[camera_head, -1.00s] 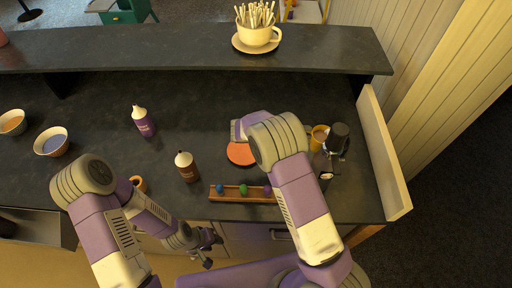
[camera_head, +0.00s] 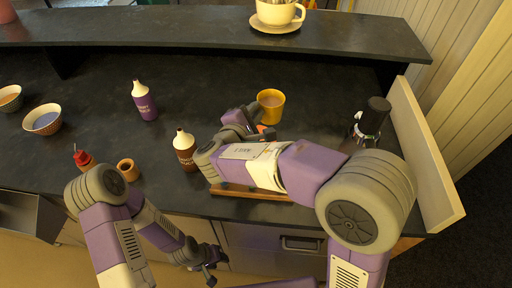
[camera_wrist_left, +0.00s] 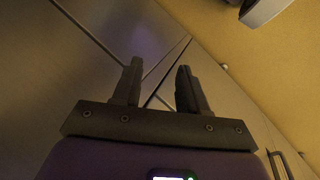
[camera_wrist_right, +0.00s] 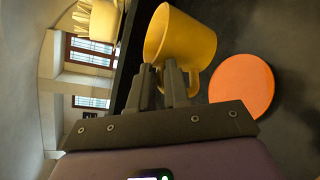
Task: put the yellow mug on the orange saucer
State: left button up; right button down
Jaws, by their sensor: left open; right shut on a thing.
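The yellow mug (camera_head: 270,103) is upright, above the dark counter, in the head view; it also shows in the right wrist view (camera_wrist_right: 184,40). My right gripper (camera_wrist_right: 172,76) is shut on the mug at its handle side. The orange saucer (camera_wrist_right: 241,86) lies flat on the counter, lower than the mug and apart from it in the right wrist view. In the head view only a sliver of the saucer (camera_head: 262,129) shows; my right arm hides the rest. My left gripper (camera_head: 214,268) is open and empty, low in front of the cabinet; its fingers show apart in the left wrist view (camera_wrist_left: 158,68).
A brown bottle (camera_head: 185,150) and a purple bottle (camera_head: 144,101) stand left of my right arm. A wooden rack (camera_head: 250,192) is partly hidden under that arm. A dark-topped device (camera_head: 371,118) stands at right. A raised shelf (camera_head: 180,30) runs behind.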

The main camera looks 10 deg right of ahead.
jog(key=shift+y, duration=0.4)
jog(key=f+b, duration=0.1)
jog(key=f, duration=0.2)
jog(key=f+b, duration=0.1)
jog(key=f, duration=0.2)
jog(key=a+f, duration=0.1)
jog(key=f, duration=0.2)
jog(key=shift+s+f+b, duration=0.2)
jog(key=shift+f+b, duration=0.15)
jog(key=shift+b, duration=0.05)
jog(key=shift+f, duration=0.1)
jog(key=c, duration=1.5)
grip_release()
jog(key=shift+f, duration=0.1)
jog(key=o, duration=0.4)
